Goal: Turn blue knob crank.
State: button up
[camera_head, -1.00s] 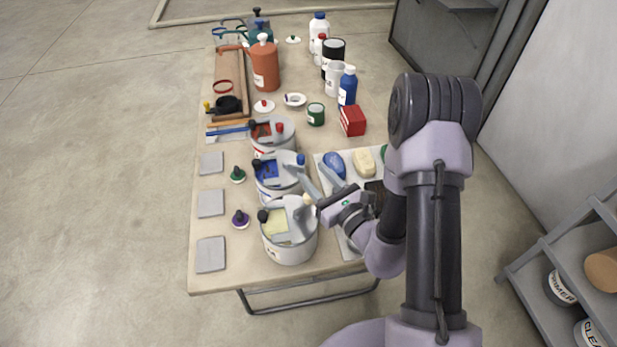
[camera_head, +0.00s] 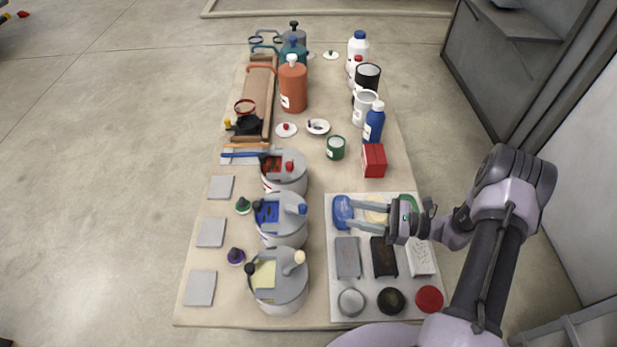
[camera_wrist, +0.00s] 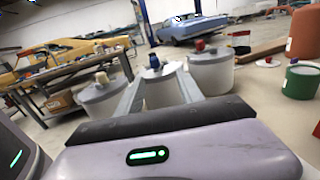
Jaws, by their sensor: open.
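The blue pot (camera_head: 283,232) is the middle one of a row of three grey lidded pots. Its blue crank knob (camera_head: 302,208) stands upright at the right side of the lid, beside a blue opening. In the wrist view the blue knob (camera_wrist: 154,62) stands beyond and between my fingertips. My gripper (camera_head: 350,214) is open and empty, over the tray to the right of the pot, with its fingers pointing left toward the knob. It is apart from the knob. The gripper's fingers also show in the wrist view (camera_wrist: 158,80).
A pot with a red knob (camera_head: 289,167) stands behind, and one with a cream knob (camera_head: 299,257) in front. The tray (camera_head: 335,285) under my gripper holds sponges, brushes and round tins. A red box (camera_head: 374,160) and green tin (camera_head: 336,148) stand behind the tray.

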send_near(292, 210)
jog(key=x, duration=0.3)
jog(key=r+b+x, duration=0.1)
jog(key=x, duration=0.2)
jog(key=b+x, duration=0.1)
jog(key=x, duration=0.3)
jog(key=shift+r, duration=0.4)
grip_shut()
